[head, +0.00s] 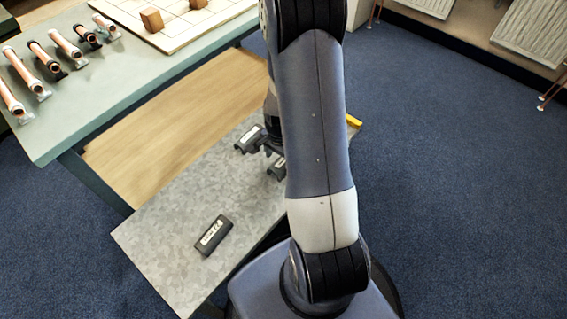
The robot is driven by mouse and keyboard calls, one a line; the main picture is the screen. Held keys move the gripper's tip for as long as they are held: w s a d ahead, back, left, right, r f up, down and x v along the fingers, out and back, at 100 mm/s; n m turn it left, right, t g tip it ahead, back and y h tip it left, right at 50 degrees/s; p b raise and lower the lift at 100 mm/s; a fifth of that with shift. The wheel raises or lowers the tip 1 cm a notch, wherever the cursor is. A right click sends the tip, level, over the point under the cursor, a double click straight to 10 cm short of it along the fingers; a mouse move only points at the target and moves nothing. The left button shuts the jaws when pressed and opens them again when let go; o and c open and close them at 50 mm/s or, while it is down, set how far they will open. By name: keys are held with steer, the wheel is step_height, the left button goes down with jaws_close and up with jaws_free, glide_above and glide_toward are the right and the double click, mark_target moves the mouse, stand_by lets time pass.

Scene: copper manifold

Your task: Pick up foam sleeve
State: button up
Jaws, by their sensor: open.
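Several dark grey pieces with white labels lie on the grey metal bench; they look like foam sleeves. One foam sleeve (213,235) lies apart near the front of the bench. A second dark piece (249,138) lies at the back, just left of my gripper. A third piece (277,169) lies just below my gripper in the picture, partly hidden by my arm. My gripper (270,150) points down over the back part of the bench and is open. My forearm covers part of it, and I cannot tell whether it touches a piece.
A green-topped table (110,98) at the upper left carries several copper pipe pieces (45,58) and a pale board (190,22) with brown blocks (152,20). A yellow item (353,121) shows right of my arm. The metal bench (165,232) is clear at its front left.

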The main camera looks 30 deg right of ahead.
mark_target(282, 162)
steer(key=shift+d+f, duration=0.1)
steer(key=shift+f, duration=1.45)
steer(key=shift+c, duration=0.3)
steer(key=c, duration=1)
